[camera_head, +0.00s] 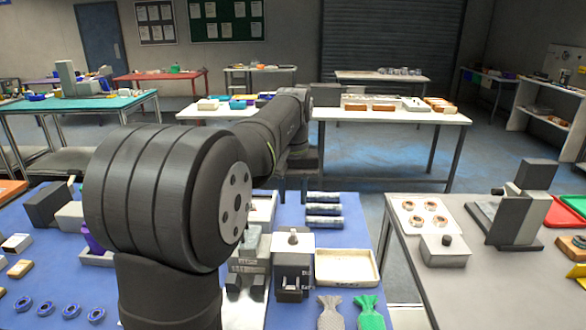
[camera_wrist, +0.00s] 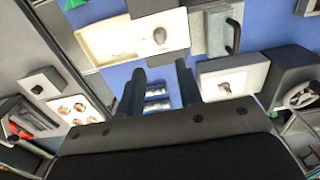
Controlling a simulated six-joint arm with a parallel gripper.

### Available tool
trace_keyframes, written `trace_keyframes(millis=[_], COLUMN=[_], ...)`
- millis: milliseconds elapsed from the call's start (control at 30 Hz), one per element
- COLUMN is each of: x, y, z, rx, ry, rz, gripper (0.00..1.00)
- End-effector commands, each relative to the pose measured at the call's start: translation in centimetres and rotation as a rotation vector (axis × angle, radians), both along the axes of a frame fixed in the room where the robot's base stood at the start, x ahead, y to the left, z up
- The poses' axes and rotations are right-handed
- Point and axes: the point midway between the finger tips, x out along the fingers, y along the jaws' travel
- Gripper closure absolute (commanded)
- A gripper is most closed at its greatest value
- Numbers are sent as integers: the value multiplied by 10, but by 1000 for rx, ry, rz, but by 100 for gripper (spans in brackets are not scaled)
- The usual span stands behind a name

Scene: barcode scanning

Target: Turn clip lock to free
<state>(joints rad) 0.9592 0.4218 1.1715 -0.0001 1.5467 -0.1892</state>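I cannot tell for certain which part is the clip lock. A light box with a small round knob (camera_head: 293,240) stands on the blue table beside the cream tray; a dark two-pronged part shows on its front. In the wrist view, a light box with a round knob (camera_wrist: 160,34) lies just beyond my fingertips and appears to be the same one. My gripper (camera_wrist: 160,68) is open, with blue table and silver cylinders visible between its fingers. It touches nothing that I can see. In the head view my arm hides part of the table.
The cream tray (camera_head: 347,267) is right of the knobbed box. Silver cylinders (camera_head: 323,210) lie behind it. A grey box with a black handle (camera_wrist: 222,30) stands close by.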

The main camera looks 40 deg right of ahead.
Motion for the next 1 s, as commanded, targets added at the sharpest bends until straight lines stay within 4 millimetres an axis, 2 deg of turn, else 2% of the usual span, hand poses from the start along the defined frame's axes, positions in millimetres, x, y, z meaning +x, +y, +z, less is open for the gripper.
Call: trace_keyframes(millis=[33,200,400,1000], x=[0,0,0,0], y=[-1,0,0,0], z=[13,46,68,71], rx=[-4,-2,0,1], ry=[-2,-1,0,1], rz=[0,0,0,0], gripper=[67,67,67,67])
